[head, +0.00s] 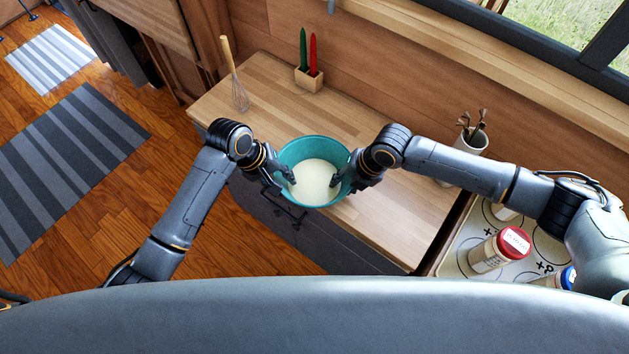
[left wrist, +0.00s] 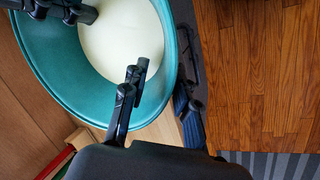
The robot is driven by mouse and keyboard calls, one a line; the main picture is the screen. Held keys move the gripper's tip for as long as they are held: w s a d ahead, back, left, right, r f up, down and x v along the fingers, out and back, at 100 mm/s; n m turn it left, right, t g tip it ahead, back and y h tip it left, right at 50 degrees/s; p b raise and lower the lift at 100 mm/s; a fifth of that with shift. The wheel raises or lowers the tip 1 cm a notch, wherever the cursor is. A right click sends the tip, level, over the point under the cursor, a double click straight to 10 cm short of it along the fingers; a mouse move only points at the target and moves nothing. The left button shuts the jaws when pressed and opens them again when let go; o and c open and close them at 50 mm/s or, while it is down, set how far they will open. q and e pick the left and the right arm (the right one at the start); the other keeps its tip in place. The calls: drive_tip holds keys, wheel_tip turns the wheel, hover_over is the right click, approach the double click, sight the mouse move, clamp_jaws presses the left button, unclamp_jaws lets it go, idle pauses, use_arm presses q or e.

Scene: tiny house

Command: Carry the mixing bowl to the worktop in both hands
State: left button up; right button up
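The teal mixing bowl (head: 318,144) holds something white and smooth. In the head view it is over the front edge of the wooden worktop (head: 375,230). Its underside is hidden, so I cannot tell whether it touches the wood. My left gripper (head: 278,180) is on its left rim and my right gripper (head: 350,180) on its right rim, each with one finger inside and one outside. The left wrist view shows my left gripper (left wrist: 163,95) astride the bowl wall (left wrist: 60,75), shut on it as far as I can see. Part of my right gripper shows at the top left.
A whisk (head: 238,88) and a wooden block with a green and a red item (head: 309,78) stand at the back left. A utensil pot (head: 470,140) stands at the right. Lidded jars (head: 497,250) are on the hob. Worktop behind and right of the bowl is clear.

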use_arm(q)
clamp_jaws()
use_arm(e)
clamp_jaws()
use_arm(q)
drive_tip(key=shift+w+r, duration=0.1)
use_arm(e)
drive_tip(key=shift+r, duration=0.1)
